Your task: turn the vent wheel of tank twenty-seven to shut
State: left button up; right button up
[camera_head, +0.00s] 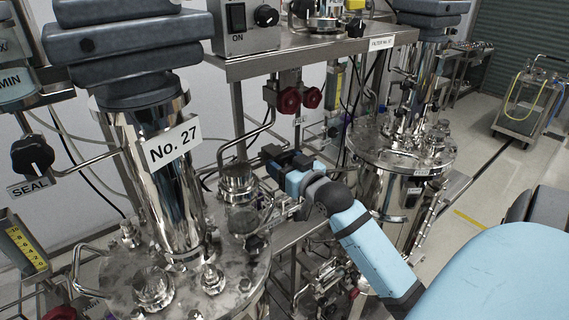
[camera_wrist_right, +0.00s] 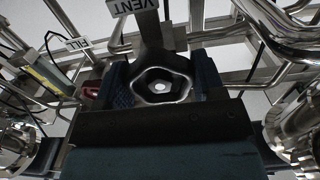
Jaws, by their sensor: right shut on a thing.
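Tank twenty-seven (camera_head: 172,205) is the polished steel vessel at the left in the head view, with a white "No. 27" label (camera_head: 173,143) on its neck. My right gripper (camera_head: 275,160) is beside the tank's right side, its blue arm coming in from the lower right. In the right wrist view, a dark, lobed vent wheel (camera_wrist_right: 163,87) with a pale hub sits between the fingers of the right gripper (camera_wrist_right: 165,80), which is shut on it. A "VENT" label (camera_wrist_right: 134,7) is just above the wheel. The gripper hides the wheel in the head view. My left gripper is not in view.
A "SEAL" knob (camera_head: 33,155) is at the far left. Red handwheels (camera_head: 289,101) hang under the shelf (camera_head: 300,57). A second steel tank (camera_head: 400,165) stands to the right.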

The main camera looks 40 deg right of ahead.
dwell(0.4)
jog(key=o, duration=0.9)
jog(key=s+a+b, duration=0.1)
jog(key=s, duration=1.2)
jog(key=shift+s+a, duration=0.3)
jog(key=shift+s, duration=0.1)
